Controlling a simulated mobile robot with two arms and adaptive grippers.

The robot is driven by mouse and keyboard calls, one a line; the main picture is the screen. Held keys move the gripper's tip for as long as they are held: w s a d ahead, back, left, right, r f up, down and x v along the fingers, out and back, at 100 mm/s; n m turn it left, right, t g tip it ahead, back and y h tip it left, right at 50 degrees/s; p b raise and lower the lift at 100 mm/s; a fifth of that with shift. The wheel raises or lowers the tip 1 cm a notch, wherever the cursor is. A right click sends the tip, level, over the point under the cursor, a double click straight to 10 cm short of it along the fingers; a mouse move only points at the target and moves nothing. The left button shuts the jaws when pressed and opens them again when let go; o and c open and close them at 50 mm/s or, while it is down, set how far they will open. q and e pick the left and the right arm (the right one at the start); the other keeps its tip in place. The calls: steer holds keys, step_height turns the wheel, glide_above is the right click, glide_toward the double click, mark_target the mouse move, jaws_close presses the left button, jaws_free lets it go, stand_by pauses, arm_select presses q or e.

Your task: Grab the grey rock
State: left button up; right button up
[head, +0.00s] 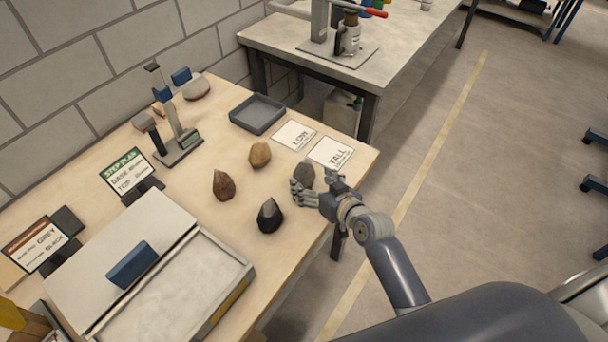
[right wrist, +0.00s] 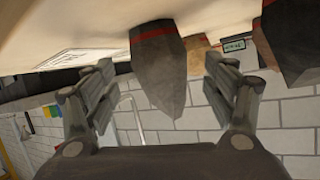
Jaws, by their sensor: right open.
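The grey rock (head: 305,173) stands upright near the right edge of the wooden table, partly hidden by my right gripper (head: 312,187). In the right wrist view, which looks upside down, the grey rock (right wrist: 158,65) hangs between the two open fingers of the right gripper (right wrist: 160,72). It has a pointed tip and a red band near its base. Gaps show on both sides, so the fingers look clear of it. My left gripper is not in view.
A black rock (head: 270,216), a reddish-brown rock (head: 223,186) and a tan rock (head: 260,155) stand nearby. A dark tray (head: 257,114) and the LOW (head: 294,136) and TALL (head: 331,153) cards lie behind. A sandbed (head: 190,290) with a blue block (head: 132,265) is at front left.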

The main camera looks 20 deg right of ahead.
mark_target(310, 179)
steer(key=shift+x, duration=2.4)
steer(key=shift+d+f, duration=0.1)
steer(key=shift+s, duration=0.1)
steer(key=c, duration=1.6)
